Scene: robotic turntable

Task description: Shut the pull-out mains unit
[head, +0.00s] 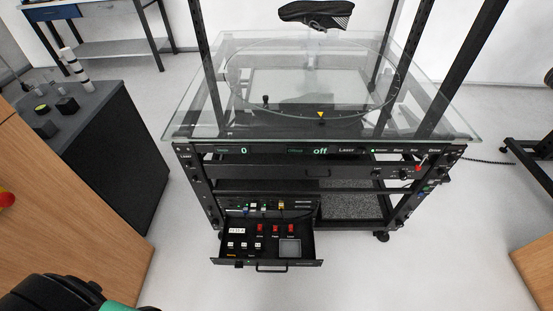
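The pull-out mains unit (262,236) is a black drawer low in the front of the turntable rack. It stands pulled out toward me. Its top carries several red switches, white sockets or buttons and a grey square panel. A handle (272,268) shows on its front edge. A dark rounded part with a green band shows at the lower left corner, probably mine. Neither gripper's fingers show in the head view.
The rack has a glass top (440,115) with overhanging corners and a shoe (316,14) above it. A closed drawer (310,172) sits higher up. A dark cabinet (100,135) stands at the left, with wooden panels nearby. The floor (400,275) before the rack is clear.

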